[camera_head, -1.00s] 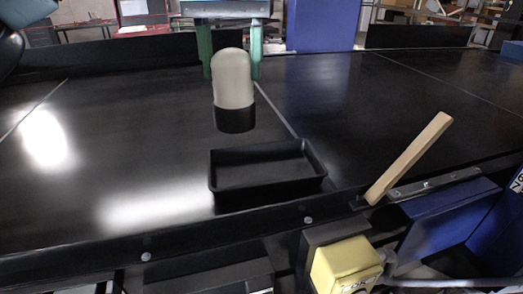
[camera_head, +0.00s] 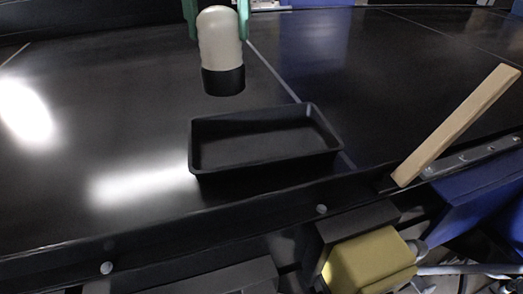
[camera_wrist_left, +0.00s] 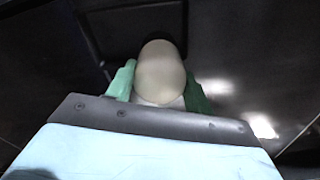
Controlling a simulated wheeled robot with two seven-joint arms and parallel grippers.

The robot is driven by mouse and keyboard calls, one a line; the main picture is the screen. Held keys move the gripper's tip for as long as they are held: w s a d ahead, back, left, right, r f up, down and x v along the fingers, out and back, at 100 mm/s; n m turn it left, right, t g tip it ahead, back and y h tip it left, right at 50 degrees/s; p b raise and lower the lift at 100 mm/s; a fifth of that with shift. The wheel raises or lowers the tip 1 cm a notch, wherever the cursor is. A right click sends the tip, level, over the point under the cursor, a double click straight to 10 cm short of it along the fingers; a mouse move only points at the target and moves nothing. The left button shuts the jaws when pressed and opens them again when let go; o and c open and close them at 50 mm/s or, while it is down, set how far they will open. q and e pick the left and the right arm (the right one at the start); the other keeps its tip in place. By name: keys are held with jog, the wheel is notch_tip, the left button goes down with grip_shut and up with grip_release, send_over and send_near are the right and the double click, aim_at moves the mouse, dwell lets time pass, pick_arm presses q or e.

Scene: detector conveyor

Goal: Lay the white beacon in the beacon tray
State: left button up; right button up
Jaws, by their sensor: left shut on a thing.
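The white beacon (camera_head: 220,42) has a pale domed body and a black base (camera_head: 223,81). It hangs upright, base down, above the dark conveyor. My left gripper (camera_head: 217,14) is shut on its upper part with green fingers on both sides. In the left wrist view the beacon's dome (camera_wrist_left: 160,72) sits between the green fingers (camera_wrist_left: 158,86). The beacon tray (camera_head: 262,146) is a black, open, empty rectangular tray on the conveyor, nearer than the beacon and a little to its right. A corner of a dark tray rim shows in the left wrist view. My right gripper is not in view.
A wooden bar (camera_head: 455,125) leans up from the conveyor's front edge at the right. A yellow box (camera_head: 369,262) sits below that edge. The conveyor belt (camera_head: 90,110) is clear left of the tray.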

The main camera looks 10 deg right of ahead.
aim_at(220, 46)
pick_arm(q)
notch_tip(220, 46, down, 3)
jog(key=shift+r+b, duration=0.1)
jog(key=shift+b, duration=0.85)
jog(key=shift+s+f, duration=0.15)
jog(key=shift+f, duration=0.05)
jog(key=shift+f+b, duration=0.3)
jog(key=shift+f, duration=0.05)
notch_tip(220, 46, down, 4)
jog(key=shift+f+b, duration=0.25)
jog(key=shift+b, duration=0.05)
notch_tip(220, 46, down, 2)
jog(key=shift+f, duration=1.4)
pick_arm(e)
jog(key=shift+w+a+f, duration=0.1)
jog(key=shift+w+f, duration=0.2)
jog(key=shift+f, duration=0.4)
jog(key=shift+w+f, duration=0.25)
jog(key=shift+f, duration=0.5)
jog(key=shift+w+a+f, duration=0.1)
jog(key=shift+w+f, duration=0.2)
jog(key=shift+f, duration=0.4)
pick_arm(q)
jog(key=o, duration=0.7)
jog(key=shift+f, duration=0.2)
jog(key=shift+c, duration=0.2)
jog(key=o, duration=0.5)
jog(key=shift+c, duration=0.2)
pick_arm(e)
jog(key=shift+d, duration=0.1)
